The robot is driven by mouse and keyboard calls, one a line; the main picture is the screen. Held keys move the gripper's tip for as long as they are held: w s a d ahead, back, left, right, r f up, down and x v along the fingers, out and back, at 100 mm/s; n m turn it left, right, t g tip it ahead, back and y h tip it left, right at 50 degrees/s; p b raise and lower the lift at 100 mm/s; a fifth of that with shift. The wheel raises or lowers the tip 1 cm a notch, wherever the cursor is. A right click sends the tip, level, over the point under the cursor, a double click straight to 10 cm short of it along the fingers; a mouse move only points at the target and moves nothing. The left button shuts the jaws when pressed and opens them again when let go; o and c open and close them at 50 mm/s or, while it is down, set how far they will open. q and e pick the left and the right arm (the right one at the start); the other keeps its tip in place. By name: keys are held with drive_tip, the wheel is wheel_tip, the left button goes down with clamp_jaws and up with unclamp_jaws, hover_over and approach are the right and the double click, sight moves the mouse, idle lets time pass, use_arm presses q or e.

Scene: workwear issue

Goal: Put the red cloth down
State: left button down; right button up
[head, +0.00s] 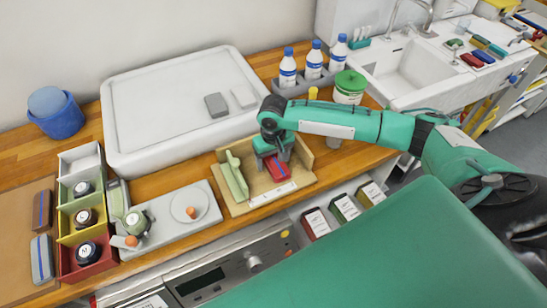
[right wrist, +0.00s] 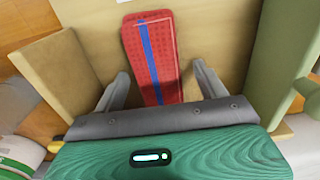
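The red cloth (head: 278,171) is a flat folded piece with a blue stripe. It lies in a wooden holder (head: 243,207) with raised side walls on the counter. The right wrist view shows the cloth (right wrist: 151,50) flat on the holder's pale wooden floor. My right gripper (head: 274,156) is low over the holder. In the right wrist view its two fingers (right wrist: 163,88) stand wide apart, with the near part of the cloth between them and gaps on both sides. The cloth's near end is hidden by my gripper. My left gripper is not in view.
A green upright piece (head: 236,176) stands at the holder's left. A small plate (head: 189,207) sits on a grey tray further left, past it bins with black-lidded jars (head: 86,218). Behind are a large white tray (head: 160,100), bottles (head: 288,72) and a green-lidded tub (head: 349,86).

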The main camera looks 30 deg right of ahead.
sight(273, 160)
wheel_tip(273, 160, up, 12)
drive_tip(key=b, duration=0.3)
drive_tip(key=shift+r, duration=0.15)
idle(0.6)
